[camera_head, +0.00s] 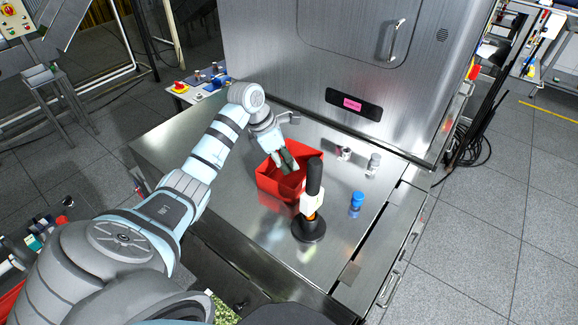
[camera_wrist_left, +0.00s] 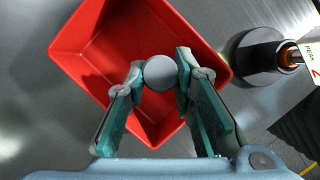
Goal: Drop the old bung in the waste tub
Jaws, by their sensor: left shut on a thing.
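The red waste tub (camera_head: 268,183) stands on the steel table and fills much of the left wrist view (camera_wrist_left: 92,70). The old bung (camera_wrist_left: 160,73) is a grey round piece between the fingertips of my left gripper (camera_wrist_left: 160,76). My left gripper (camera_head: 287,160) is shut on it and holds it over the open tub. In the head view the bung is hidden or too small to make out. The tub's visible floor looks empty. My right gripper is in neither view.
A black stand (camera_head: 308,228) with an upright black top and a white label is close to the tub's front right. A blue-capped item (camera_head: 357,200) and two small grey pieces (camera_head: 345,153) (camera_head: 374,162) stand to the right. A steel cabinet (camera_head: 300,75) is behind.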

